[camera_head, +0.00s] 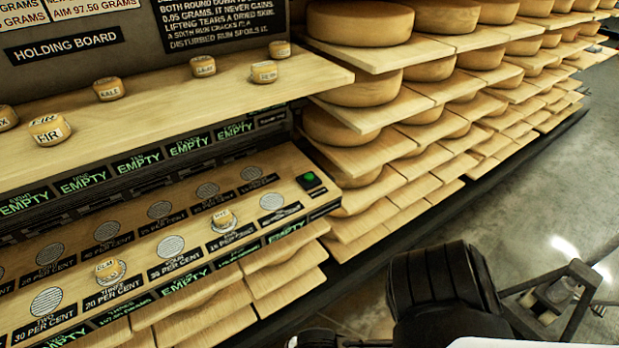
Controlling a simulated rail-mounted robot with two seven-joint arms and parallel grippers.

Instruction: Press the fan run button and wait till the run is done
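A green button (309,178) in a small black housing sits at the right end of the sloped wooden panel (290,163). It is the only button I can make out, and any lettering on it is too small to read. No gripper is near it, and nothing covers it. The panel has two rows of round grey discs with percentage labels. One small cheese (222,217) and another small cheese (107,268) sit on discs in the front row. A dark, rounded part of mine (440,285) shows at the bottom right.
The upper holding board (170,108) carries several small labelled cheeses. Green EMPTY displays (138,161) line the panel edges. Shelves of large cheese wheels (365,90) stand close right of the button. Grey floor (560,165) is open.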

